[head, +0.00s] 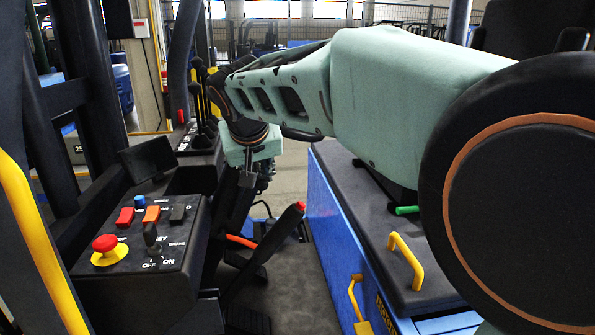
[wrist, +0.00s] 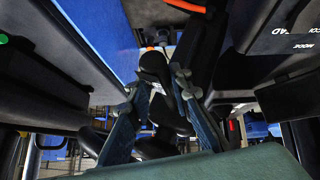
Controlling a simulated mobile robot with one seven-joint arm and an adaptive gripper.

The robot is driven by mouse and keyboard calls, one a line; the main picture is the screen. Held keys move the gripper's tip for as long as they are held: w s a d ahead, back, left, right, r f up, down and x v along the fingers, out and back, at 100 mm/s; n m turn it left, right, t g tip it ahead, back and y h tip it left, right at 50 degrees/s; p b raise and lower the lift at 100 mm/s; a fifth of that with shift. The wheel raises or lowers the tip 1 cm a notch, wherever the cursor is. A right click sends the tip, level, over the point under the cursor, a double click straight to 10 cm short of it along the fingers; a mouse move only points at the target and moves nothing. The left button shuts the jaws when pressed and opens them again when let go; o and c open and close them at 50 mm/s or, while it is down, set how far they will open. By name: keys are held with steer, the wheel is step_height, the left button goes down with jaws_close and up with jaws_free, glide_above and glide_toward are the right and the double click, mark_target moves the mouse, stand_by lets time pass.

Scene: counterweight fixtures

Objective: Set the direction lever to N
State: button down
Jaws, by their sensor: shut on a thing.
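My gripper (head: 256,180) hangs at the end of my pale green arm, above the gap between the black console and the blue seat box. Its fingers (wrist: 157,95) show in the wrist view, closed around a dark, rounded part (wrist: 153,66) that looks like a lever knob. The fingers are still a little apart with this part between them. I cannot tell for sure that it is the direction lever. No N mark or other direction mark is readable, so its setting cannot be told. In the head view the held part is largely hidden by the gripper.
A black console (head: 140,240) with a red stop button (head: 104,243), a key switch and rockers stands at left. Several black levers (head: 204,110) rise behind it. A lever with a red tip (head: 299,206) leans beside the blue seat box (head: 335,225). Grey floor lies between.

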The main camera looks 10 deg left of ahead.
steer(key=shift+s+a+r+m+h+p, duration=0.2)
steer(key=shift+a+r+m+h+p, duration=0.1)
steer(key=shift+a+m+h+p, duration=0.25)
steer(key=shift+a, duration=0.1)
steer(key=c, duration=1.7)
jaws_free()
steer(key=shift+c, duration=0.2)
steer(key=v, duration=1.2)
steer(key=shift+w+r, duration=0.15)
